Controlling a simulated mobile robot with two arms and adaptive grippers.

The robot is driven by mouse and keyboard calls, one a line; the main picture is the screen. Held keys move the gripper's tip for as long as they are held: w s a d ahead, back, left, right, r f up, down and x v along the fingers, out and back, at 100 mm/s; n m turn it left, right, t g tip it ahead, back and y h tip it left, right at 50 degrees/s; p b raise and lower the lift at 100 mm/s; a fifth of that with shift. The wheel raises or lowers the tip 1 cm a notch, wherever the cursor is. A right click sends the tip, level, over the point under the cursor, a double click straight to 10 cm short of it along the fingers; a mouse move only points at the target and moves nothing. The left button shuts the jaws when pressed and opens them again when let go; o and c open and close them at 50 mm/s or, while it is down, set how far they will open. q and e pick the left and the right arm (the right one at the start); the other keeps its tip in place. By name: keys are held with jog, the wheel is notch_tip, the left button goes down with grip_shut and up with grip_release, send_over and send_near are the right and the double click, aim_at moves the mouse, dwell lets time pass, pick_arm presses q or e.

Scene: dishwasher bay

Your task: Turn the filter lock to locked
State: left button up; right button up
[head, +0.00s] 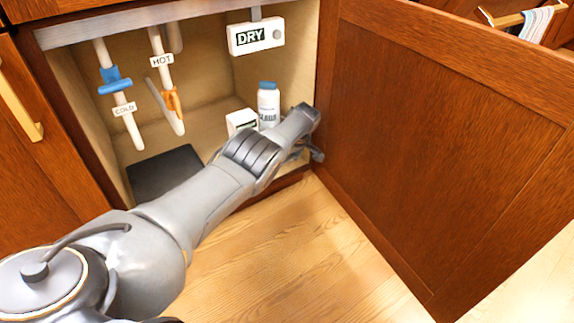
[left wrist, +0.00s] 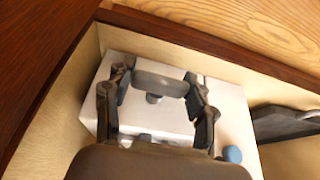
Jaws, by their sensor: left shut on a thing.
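In the left wrist view a grey bar-shaped handle (left wrist: 162,83) sits on the front of a white box (left wrist: 225,108); I take it for the filter lock. My left gripper (left wrist: 160,76) has its dark fingers on either side of the handle, shut on it. In the head view the left gripper (head: 306,150) is low at the right side of the open cabinet, and its arm hides the handle. No lock marking is readable. My right gripper is in neither view.
The cabinet door (head: 430,150) stands open on the right. A white bottle (head: 268,106) with a blue cap and a small white box (head: 240,120) stand behind my arm. COLD (head: 123,110) and HOT (head: 161,60) pipes hang left. A dark mat (head: 165,175) lies inside.

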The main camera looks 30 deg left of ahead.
pick_arm(q)
jog(key=shift+d, duration=0.2)
jog(key=o, duration=0.9)
